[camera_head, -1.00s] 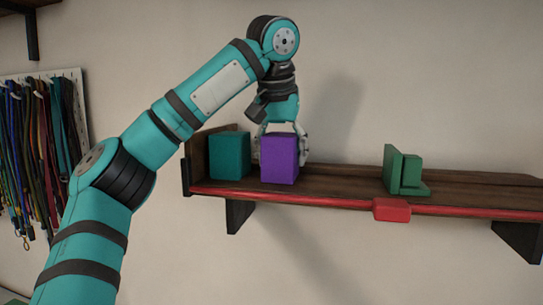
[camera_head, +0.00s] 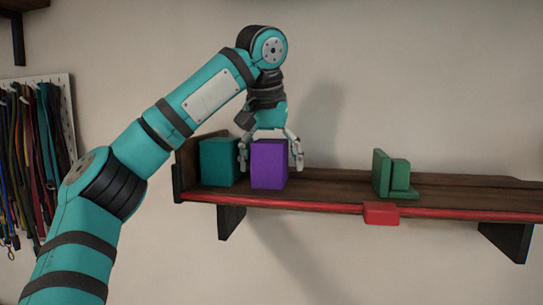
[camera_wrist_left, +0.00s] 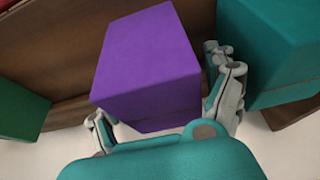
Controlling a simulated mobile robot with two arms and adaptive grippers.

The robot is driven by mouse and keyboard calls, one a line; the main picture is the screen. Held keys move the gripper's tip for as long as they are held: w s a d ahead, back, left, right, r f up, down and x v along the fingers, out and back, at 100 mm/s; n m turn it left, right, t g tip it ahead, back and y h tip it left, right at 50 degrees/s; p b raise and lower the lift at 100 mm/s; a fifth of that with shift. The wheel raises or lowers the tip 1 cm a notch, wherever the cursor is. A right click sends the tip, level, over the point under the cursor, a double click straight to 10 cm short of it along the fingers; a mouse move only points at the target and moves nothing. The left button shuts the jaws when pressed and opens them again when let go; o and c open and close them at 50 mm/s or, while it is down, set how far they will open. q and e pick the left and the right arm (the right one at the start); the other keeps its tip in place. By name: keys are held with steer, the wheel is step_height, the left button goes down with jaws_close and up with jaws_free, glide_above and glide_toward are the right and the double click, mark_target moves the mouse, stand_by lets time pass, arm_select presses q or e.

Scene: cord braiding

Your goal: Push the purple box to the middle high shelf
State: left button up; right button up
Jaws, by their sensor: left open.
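The purple box (camera_head: 269,166) stands upright on the wooden shelf (camera_head: 330,187), left of its middle. My left gripper (camera_head: 270,160) comes down over it from above, open, with one finger at each side of the box. In the left wrist view the purple box (camera_wrist_left: 148,65) lies between the spread fingers (camera_wrist_left: 168,112); firm contact cannot be told. My right gripper is not in view.
A teal box (camera_head: 218,163) stands close to the left of the purple box, near the shelf's left end. Green blocks (camera_head: 381,172) stand farther right, behind a red marker (camera_head: 381,213) on the red front edge. The shelf between is clear. Cords (camera_head: 30,150) hang at left.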

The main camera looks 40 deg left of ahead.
arm_select(q)
steer(key=v, duration=1.1)
steer(key=shift+s+d+r, duration=0.2)
steer(key=shift+a+r, duration=0.1)
steer(key=shift+r, duration=0.15)
